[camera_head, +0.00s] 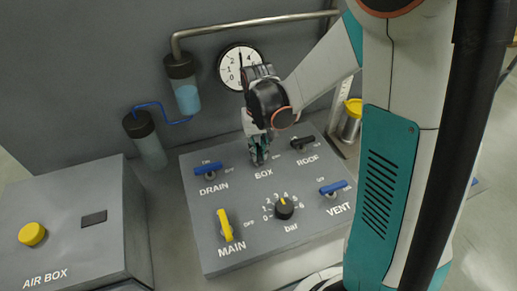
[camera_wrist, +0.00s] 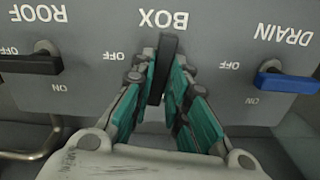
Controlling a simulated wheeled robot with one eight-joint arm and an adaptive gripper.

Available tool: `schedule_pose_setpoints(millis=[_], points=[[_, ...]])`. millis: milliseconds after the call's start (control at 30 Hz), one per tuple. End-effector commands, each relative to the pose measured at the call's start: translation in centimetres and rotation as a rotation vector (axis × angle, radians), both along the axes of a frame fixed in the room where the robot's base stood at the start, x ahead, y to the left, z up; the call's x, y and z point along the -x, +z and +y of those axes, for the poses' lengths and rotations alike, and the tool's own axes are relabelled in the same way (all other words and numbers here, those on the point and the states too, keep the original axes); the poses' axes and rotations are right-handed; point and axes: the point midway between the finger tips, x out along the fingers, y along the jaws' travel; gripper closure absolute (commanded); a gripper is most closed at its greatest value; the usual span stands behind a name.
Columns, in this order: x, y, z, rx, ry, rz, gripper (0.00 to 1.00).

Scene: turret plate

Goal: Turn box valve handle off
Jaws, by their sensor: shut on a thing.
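The BOX valve handle (camera_wrist: 167,50) is a black bar in the middle of the wrist view, just below the upside-down BOX label. It stands nearly upright in that picture, tilted slightly. My gripper (camera_wrist: 160,78) has one teal-padded finger on each side of the handle and is shut on it. In the head view my gripper (camera_head: 258,157) reaches down to the panel (camera_head: 215,245) above the BOX label and hides the handle. The BOX ON mark is hidden there.
The black ROOF handle (camera_head: 303,143) lies beside my gripper on the right, the blue DRAIN handle (camera_head: 208,170) on the left. The blue VENT handle (camera_head: 334,188), yellow MAIN handle (camera_head: 225,225) and black bar knob (camera_head: 284,208) are nearer. A gauge (camera_head: 239,67) hangs behind.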

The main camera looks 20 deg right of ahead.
Motion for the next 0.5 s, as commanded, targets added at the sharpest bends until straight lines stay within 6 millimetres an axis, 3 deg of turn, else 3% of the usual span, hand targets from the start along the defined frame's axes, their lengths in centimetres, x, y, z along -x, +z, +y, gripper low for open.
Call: schedule_pose_setpoints(millis=[500], points=[[0.00, -0.06, 0.00, 0.000, -0.472, 0.000, 1.00]])
